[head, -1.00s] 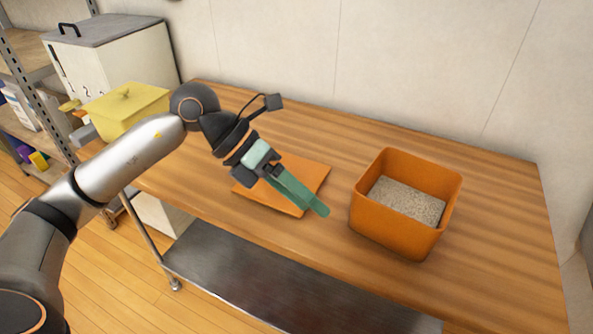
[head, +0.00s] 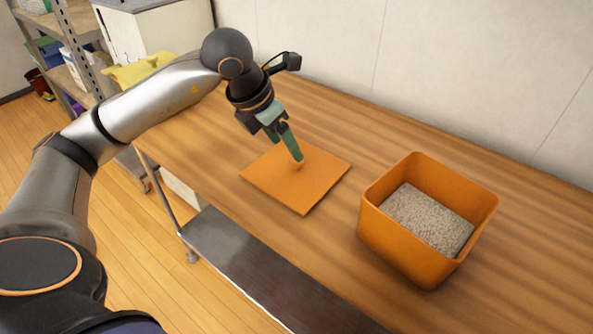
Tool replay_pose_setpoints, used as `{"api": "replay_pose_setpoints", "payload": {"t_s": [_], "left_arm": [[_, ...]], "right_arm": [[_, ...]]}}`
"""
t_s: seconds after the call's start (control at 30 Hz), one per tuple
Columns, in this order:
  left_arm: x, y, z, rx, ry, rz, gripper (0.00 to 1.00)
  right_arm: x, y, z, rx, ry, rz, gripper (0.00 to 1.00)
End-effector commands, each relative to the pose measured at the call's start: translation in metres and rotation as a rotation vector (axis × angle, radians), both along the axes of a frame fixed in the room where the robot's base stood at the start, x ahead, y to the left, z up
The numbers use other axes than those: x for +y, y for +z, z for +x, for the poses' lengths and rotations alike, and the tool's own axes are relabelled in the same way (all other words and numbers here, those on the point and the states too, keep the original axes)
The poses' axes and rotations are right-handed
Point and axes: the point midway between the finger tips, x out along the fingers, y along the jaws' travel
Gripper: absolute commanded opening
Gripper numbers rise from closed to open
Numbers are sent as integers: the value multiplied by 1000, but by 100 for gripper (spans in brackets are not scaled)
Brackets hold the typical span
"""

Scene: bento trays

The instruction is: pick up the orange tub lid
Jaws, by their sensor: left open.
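The orange tub lid (head: 305,191) is a flat square lying on the wooden table, left of the orange tub (head: 408,247). A small knob shows near its middle, at the fingertips. My left gripper (head: 297,163) points down over the lid with its green fingers around or just beside the knob. It is open; the near finger hides part of the knob, and I cannot tell whether the fingers touch it. The tub is open and holds grey granular material (head: 428,219). My right gripper is not in view.
A wall runs along the back. The table is clear between lid and tub, and a metal lower shelf (head: 245,265) shows below.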

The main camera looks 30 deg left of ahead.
Motion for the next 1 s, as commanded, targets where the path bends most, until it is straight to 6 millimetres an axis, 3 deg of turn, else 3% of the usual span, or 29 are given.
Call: {"api": "replay_pose_setpoints", "payload": {"t_s": [0.5,0.77,1.0], "left_arm": [[-4,-51,27,2,-1,0,74],[-5,-53,28,1,-1,0,74],[-5,-52,28,0,-1,0,48]], "right_arm": [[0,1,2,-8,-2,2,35],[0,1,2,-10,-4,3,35],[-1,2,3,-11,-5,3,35]]}}
